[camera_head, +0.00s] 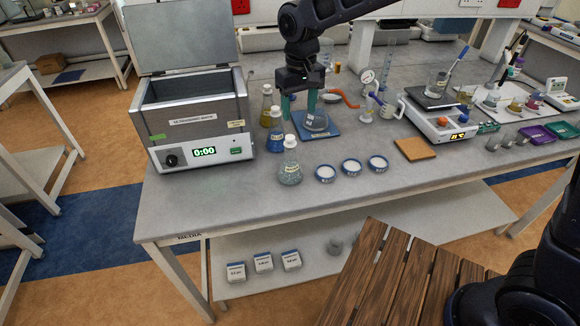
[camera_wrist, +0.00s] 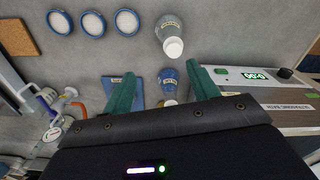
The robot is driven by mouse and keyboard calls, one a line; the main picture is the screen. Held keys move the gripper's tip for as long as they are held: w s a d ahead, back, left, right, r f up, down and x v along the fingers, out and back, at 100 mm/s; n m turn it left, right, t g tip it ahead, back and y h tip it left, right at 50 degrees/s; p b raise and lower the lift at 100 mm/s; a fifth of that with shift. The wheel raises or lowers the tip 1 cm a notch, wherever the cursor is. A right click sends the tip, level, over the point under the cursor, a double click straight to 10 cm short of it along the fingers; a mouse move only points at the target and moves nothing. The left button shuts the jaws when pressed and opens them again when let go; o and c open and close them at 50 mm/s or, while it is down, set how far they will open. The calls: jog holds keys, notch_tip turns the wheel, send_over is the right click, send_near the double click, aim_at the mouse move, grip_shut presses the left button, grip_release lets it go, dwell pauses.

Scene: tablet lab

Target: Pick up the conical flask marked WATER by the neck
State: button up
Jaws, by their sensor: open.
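Several conical flasks stand in a row right of the ultrasonic bath; their labels are too small to read, so I cannot tell which is marked WATER. The front flask (camera_head: 290,172) is pale with a white cap, and also shows in the wrist view (camera_wrist: 170,27). A blue flask (camera_head: 276,138) stands behind it, also in the wrist view (camera_wrist: 168,76). A yellowish flask (camera_head: 267,110) is farther back. A clear flask (camera_head: 316,121) sits on a blue mat (camera_head: 325,133). My gripper (camera_head: 298,108) is open and empty, fingers down, above the bench between the blue flask and the mat.
The ultrasonic bath (camera_head: 195,115) stands left with its lid up. Three dishes of white powder (camera_head: 351,168) lie right of the front flask. An orange-brown square pad (camera_head: 415,150) and a balance (camera_head: 440,122) are farther right. The bench front (camera_head: 250,205) is clear.

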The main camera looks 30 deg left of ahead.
aim_at(290, 137)
jog(key=shift+s+a+f, duration=0.5)
jog(key=shift+s+a, duration=0.1)
jog(key=shift+s, duration=0.2)
notch_tip(290, 137, down, 5)
jog(key=shift+f, duration=0.15)
jog(key=shift+s+a+f, duration=0.1)
jog(key=shift+a+f, duration=0.05)
jog(key=shift+f, duration=1.15)
jog(key=shift+a+f, duration=0.1)
jog(key=shift+f, duration=1.2)
grip_shut()
